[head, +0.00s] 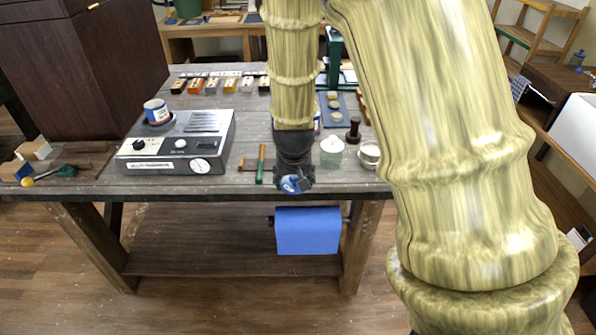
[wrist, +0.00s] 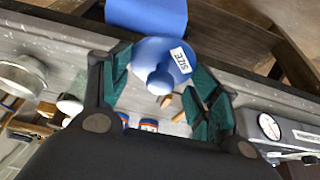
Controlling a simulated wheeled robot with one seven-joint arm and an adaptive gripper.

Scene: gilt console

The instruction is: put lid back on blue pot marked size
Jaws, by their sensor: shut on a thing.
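My gripper (head: 294,182) hangs at the front edge of the workbench. In the wrist view my gripper (wrist: 160,85) is shut on a round blue lid (wrist: 158,52) with a knob and a white label reading SIZE. The lid also shows in the head view (head: 290,185), partly covered by the fingers. I cannot make out the blue pot marked size for certain; my arm hides part of the bench. Small blue-and-white tins (wrist: 148,124) show beyond the fingers in the wrist view.
A grey machine (head: 180,142) with a blue-and-white tin (head: 156,110) on it stands left. A blue cloth (head: 307,230) hangs below the bench edge.

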